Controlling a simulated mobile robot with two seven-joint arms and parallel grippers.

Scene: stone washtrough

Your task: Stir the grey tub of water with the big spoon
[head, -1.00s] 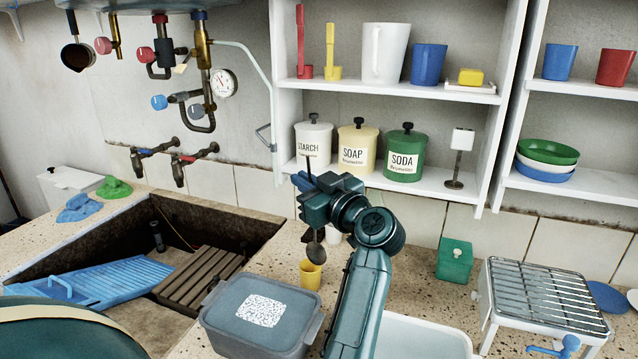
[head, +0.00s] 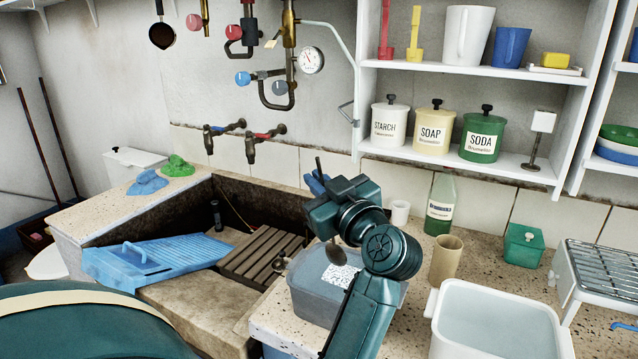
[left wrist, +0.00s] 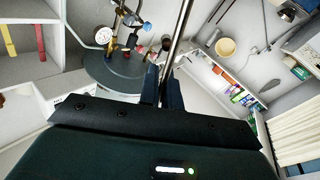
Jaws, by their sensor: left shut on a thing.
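The grey tub (head: 308,300) stands on the speckled stone counter, right of the sink. A white speckled patch (head: 343,276) lies on its top surface; I cannot tell whether it is foam. My left gripper (head: 322,188) is shut on the handle of the big spoon (head: 319,168), held upright. The spoon's dark bowl hangs below the gripper, in front of the tub's back part in the picture; whether it touches the water is unclear. In the left wrist view the shiny handle (left wrist: 180,38) rises between the fingers (left wrist: 161,88). My forearm hides the tub's right side. My right gripper is out of view.
Left is the stone sink (head: 180,292) with a blue washboard (head: 150,262) and a slatted wooden rack (head: 262,257). A white cup (head: 400,212) stands behind.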

